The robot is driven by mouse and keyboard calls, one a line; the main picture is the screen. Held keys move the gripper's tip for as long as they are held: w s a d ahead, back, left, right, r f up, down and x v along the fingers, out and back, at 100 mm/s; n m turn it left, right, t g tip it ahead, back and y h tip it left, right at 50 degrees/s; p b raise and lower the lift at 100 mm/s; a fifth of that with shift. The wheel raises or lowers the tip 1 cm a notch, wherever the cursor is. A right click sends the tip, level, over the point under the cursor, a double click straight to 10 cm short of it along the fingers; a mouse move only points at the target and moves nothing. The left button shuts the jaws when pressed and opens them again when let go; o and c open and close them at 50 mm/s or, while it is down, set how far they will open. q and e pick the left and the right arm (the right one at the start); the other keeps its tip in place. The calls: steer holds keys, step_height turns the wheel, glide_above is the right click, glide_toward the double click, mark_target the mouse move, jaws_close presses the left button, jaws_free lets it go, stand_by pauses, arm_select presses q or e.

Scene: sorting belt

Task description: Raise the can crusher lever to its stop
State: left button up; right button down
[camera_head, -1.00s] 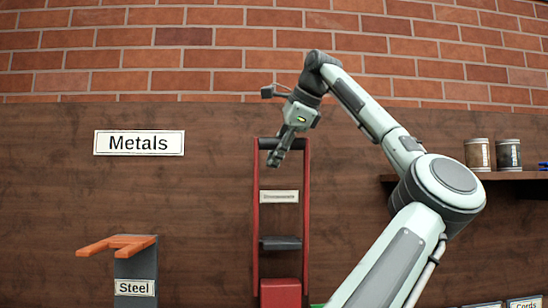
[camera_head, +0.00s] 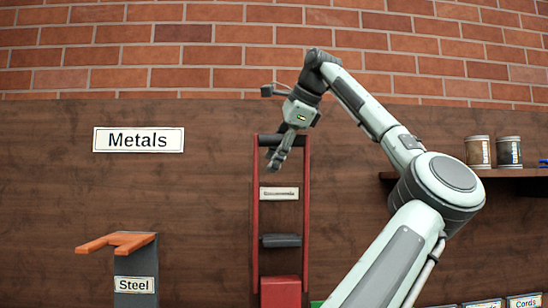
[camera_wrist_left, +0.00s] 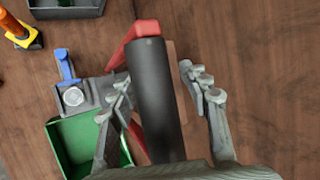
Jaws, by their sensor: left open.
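The can crusher has a red upright lever frame (camera_head: 256,205) against the brown wall panel. A dark handle bar (camera_head: 270,140) spans its top. My left gripper (camera_head: 276,158) is at that top bar, fingers pointing down. In the left wrist view the dark handle (camera_wrist_left: 155,100) with a red end lies between the fingers of my open left gripper (camera_wrist_left: 157,88). A gap shows on the right; I cannot tell whether the left finger touches. A dark crosspiece (camera_head: 281,241) and a red block (camera_head: 280,291) sit lower in the frame. My right gripper is out of view.
An orange-forked grey post labelled Steel (camera_head: 134,285) stands at left, below the Metals sign (camera_head: 138,140). A shelf (camera_head: 525,175) with two tins is at right. In the wrist view a green bin (camera_wrist_left: 72,140) and a blue-levered grey device (camera_wrist_left: 85,93) lie beside the crusher.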

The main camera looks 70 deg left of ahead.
arm_select(q)
steer(key=v, duration=1.2)
steer(key=shift+c, duration=0.2)
